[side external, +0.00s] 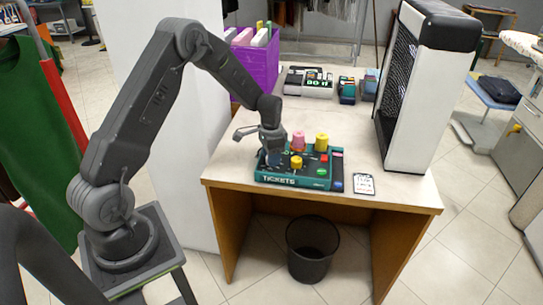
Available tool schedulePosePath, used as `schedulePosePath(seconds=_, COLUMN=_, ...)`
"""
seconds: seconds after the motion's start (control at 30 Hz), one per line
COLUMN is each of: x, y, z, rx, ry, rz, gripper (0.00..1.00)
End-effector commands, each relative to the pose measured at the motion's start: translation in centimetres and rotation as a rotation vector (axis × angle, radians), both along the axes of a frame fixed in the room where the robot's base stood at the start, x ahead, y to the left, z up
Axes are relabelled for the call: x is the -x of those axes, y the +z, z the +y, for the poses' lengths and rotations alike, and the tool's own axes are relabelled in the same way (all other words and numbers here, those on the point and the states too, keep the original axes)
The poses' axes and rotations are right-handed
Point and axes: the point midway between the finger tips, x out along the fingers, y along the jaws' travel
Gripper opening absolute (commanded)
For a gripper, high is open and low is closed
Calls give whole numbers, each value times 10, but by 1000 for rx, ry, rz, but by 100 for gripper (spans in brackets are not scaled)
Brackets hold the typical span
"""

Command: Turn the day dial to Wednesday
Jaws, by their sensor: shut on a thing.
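The teal ticket box (256,174), lettered TICKETS on its front, lies on the table near its front edge. A pink knob (298,141), a yellow knob at the back (321,142) and another yellow knob nearer the front (296,162) stand on it. My gripper (271,153) points down over the left part of the box and is shut on a dial there. The dial is mostly hidden by the fingers, and its markings are too small to read, so I cannot tell which day it points to.
Red, green and blue buttons (320,172) sit on the box's right side. A small white card (364,183) lies to its right. A tall black-and-white machine (410,120) stands at the table's right. A purple bin (262,62) and small devices (308,82) are at the back.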

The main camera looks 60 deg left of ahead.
Motion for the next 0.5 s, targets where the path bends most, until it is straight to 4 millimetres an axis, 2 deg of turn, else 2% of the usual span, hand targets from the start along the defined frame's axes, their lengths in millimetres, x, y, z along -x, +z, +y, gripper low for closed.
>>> schedulePosePath(seconds=0.5, x=-1, y=1, z=0, rx=0, ry=485, rz=-5, gripper=12)
